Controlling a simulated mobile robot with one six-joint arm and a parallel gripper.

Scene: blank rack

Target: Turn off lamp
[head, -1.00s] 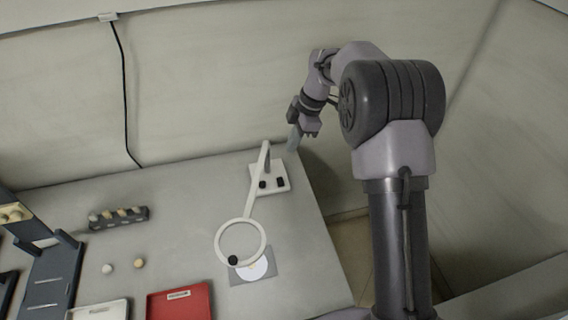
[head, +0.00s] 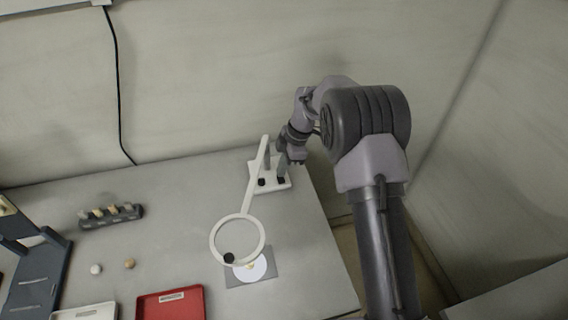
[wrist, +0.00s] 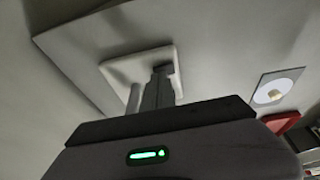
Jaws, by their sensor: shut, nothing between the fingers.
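A white ring lamp (head: 237,216) stands at the table's back right, its straight arm rising from a white base (head: 271,187). A small black control (head: 261,182) and a darker block (head: 281,180) sit on the base; a black knob (head: 229,258) is on the ring. My gripper (head: 282,167) is shut and empty, pointing down over the right side of the base. In the wrist view its fingertips (wrist: 162,72) overlap the white base (wrist: 113,67) and hide part of it. I cannot tell whether they touch the block, or whether the lamp is lit.
A grey mat with a white disc (head: 262,268) lies under the ring. A red tray (head: 172,308), a white tray (head: 85,313), two small balls and a dark holder (head: 110,216) lie left. The wall is close behind the lamp.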

